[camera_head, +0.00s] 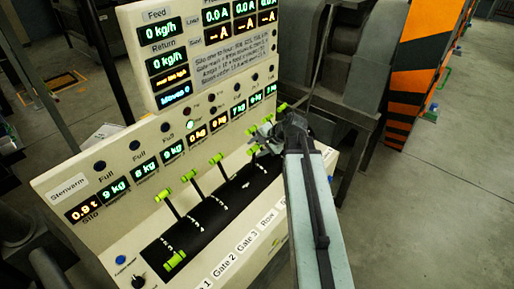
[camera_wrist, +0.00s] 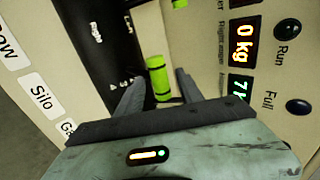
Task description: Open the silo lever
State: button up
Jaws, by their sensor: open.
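A bright green lever handle (camera_wrist: 158,72) shows in the wrist view between the two fingers of my gripper (camera_wrist: 159,86). The fingers are apart, with gaps visible on both sides of the handle. The handle lies roughly across from the white "Silo" label (camera_wrist: 41,97); I cannot tell for certain that it is the silo lever.
The cream control panel (camera_head: 118,160) carries several other green-handled levers, such as one (camera_head: 161,194) at the left and one (camera_head: 175,260) lower down. Another green handle (camera_head: 282,106) is just beyond my gripper. An orange-black striped post (camera_head: 420,70) stands behind. Open floor is at the right.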

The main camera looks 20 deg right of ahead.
jog(key=p+v, duration=0.5)
jog(key=v, duration=0.2)
jog(key=shift+s+r, duration=0.3)
